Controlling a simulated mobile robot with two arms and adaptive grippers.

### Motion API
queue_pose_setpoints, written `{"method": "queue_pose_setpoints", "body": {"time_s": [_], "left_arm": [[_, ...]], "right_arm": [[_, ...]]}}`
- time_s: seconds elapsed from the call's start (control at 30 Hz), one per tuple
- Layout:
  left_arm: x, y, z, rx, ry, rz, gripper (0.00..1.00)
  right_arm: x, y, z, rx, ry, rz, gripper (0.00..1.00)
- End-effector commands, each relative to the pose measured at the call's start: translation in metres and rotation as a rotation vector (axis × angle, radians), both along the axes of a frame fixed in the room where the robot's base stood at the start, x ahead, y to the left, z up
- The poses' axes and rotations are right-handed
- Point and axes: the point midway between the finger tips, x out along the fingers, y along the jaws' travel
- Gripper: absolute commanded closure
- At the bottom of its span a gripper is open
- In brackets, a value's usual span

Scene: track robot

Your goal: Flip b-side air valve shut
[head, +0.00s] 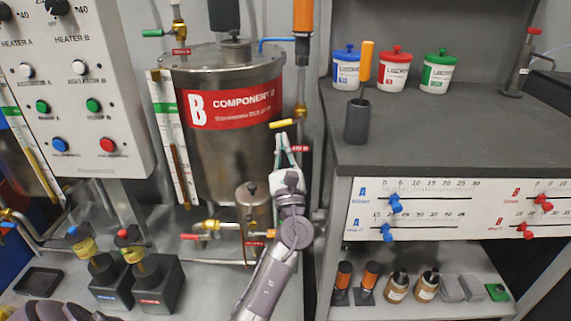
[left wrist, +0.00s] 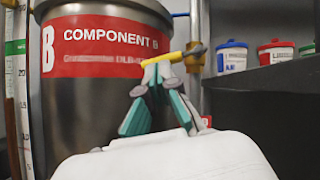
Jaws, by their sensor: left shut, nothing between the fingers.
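A valve with a yellow lever handle (head: 284,124) sits on the vertical pipe just right of the Component B tank (head: 230,150). The handle lies nearly level and points left from the pipe. A small red label is below it, too small to read. My left gripper (head: 283,138) is shut and empty, pointing up, with its fingertips just under the yellow handle. In the left wrist view the fingertips (left wrist: 158,72) are right at the yellow handle (left wrist: 163,59); I cannot tell whether they touch.
A red-handled valve (head: 190,237) is low in front of the tank. A control panel (head: 75,80) stands at the left. A dark bench (head: 440,120) at the right bears several lidded tubs and a dark cup (head: 357,122). The bench edge is close to my left arm.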

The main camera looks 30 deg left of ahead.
Motion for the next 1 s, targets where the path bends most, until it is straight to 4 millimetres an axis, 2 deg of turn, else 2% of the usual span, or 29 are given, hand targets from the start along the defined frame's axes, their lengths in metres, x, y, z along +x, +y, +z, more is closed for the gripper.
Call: {"method": "queue_pose_setpoints", "body": {"time_s": [0.2, 0.6, 0.7, 0.8, 1.0], "left_arm": [[0.013, 0.011, 0.01, -0.001, 0.0, -0.001, 1.0], [0.014, 0.013, 0.012, 0.004, 0.003, -0.001, 1.0], [0.013, 0.015, 0.018, 0.053, 0.033, 0.001, 1.0], [0.012, 0.016, 0.024, 0.138, 0.084, 0.0, 1.0], [0.011, 0.018, 0.026, 0.235, 0.145, -0.001, 1.0]], "right_arm": [[-0.004, -0.001, -0.001, -0.004, 0.021, -0.002, 1.0], [-0.005, -0.002, 0.0, -0.005, 0.022, -0.002, 1.0], [-0.007, -0.002, 0.007, -0.008, 0.035, -0.003, 1.0], [-0.018, -0.005, 0.012, -0.017, 0.086, -0.007, 1.0], [-0.015, -0.005, 0.007, -0.018, 0.093, -0.006, 1.0]]}}
